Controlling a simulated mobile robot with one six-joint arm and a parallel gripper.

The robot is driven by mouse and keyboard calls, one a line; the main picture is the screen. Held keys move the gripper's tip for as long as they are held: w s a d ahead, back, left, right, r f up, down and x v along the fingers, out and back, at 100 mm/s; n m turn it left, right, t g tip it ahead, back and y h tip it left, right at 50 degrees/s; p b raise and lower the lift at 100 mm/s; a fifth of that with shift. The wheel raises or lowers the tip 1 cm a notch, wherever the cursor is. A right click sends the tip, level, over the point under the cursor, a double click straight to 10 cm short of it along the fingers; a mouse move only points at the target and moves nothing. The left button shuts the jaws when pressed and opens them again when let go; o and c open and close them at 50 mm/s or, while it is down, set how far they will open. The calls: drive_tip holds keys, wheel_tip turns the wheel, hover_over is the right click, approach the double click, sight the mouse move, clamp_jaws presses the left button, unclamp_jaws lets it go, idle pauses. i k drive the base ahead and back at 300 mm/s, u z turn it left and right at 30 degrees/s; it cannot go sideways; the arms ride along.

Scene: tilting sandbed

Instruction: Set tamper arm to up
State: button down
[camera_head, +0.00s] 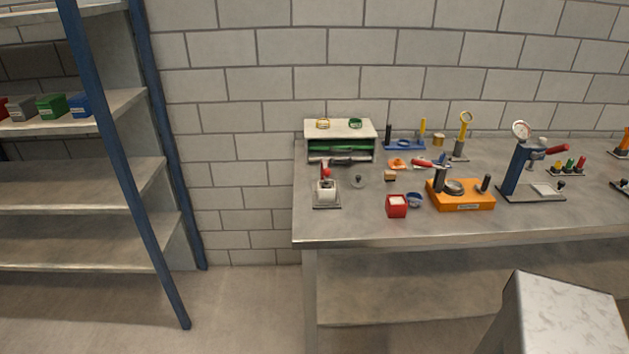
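No part is plainly marked as the tamper arm. An orange base (462,203) with a round metal ring and dark posts stands at the bench's middle. A red-gripped lever (422,162) shows beside its left post, lying roughly level; I cannot tell whether it joins that post. To the right, a blue column press (514,170) carries a round dial on top and a red-handled lever (557,149) that points right, close to level. I cannot tell which of the two levers is the tamper arm. My gripper is not in view.
The grey workbench (350,231) stands against a block wall. Near the orange base are a red box (396,206) and a blue cup (414,200). A small shelf unit (341,129) stands at the back left. A blue-framed rack (110,150) is at left, with open floor between.

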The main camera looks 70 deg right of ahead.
sight(325, 185)
drive_tip(key=i, duration=0.85)
drive_tip(key=u, duration=0.05)
